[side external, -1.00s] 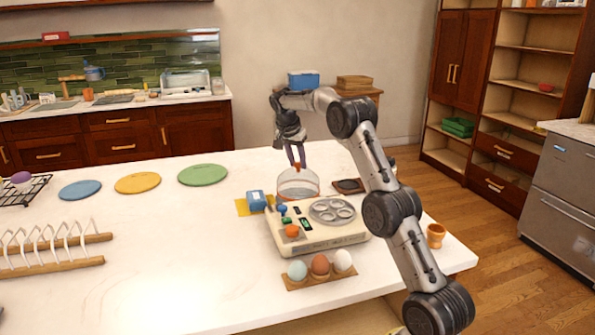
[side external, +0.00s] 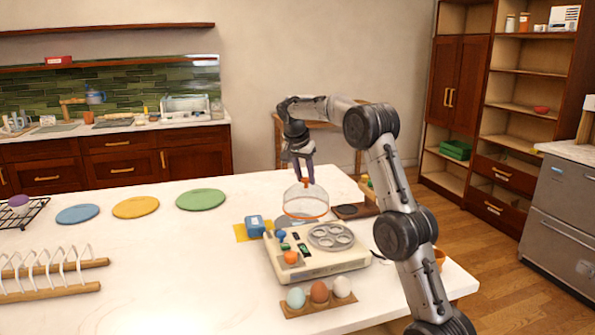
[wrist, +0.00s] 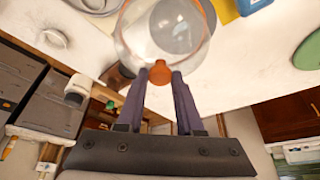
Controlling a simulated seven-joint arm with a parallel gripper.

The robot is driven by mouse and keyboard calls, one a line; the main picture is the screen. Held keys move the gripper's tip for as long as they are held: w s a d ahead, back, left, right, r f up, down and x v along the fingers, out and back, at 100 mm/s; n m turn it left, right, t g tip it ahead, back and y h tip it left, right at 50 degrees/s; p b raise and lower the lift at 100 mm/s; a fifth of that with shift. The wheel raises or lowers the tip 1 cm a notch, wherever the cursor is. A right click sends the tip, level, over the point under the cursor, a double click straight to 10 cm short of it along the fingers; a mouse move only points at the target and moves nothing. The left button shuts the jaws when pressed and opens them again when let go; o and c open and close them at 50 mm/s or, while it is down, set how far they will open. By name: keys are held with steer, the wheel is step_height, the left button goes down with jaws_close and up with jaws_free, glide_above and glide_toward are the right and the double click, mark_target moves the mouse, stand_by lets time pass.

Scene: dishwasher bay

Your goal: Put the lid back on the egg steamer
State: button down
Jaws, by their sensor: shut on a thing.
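The egg steamer (side external: 334,262) is a cream box on the white counter, with a round egg tray (side external: 336,236) of several cups on its top right and coloured knobs on its left. The clear dome lid (side external: 305,203) with an orange rim hangs above and behind the steamer, roughly level and apart from it. My gripper (side external: 308,182) is shut on the lid's orange knob, which also shows between the fingers in the wrist view (wrist: 160,73).
A wooden holder (side external: 318,302) with three eggs stands in front of the steamer. A blue box (side external: 255,226) on a yellow mat is at its left, and a dark square coaster (side external: 350,211) is behind it. Coloured plates (side external: 136,207) and a rack (side external: 50,268) lie left. The counter's centre-left is clear.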

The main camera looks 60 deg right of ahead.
steer(key=s+a+r, duration=0.5)
steer(key=s+a, duration=0.3)
steer(key=s, duration=0.4)
step_height(320, 180, down, 7)
steer(key=shift+w+d+r, duration=0.2)
steer(key=shift+w+d, duration=0.05)
steer(key=shift+f, duration=0.2)
stand_by(1.9)
jaws_free()
stand_by(0.6)
steer(key=shift+r, duration=0.15)
step_height(320, 180, up, 7)
stand_by(1.1)
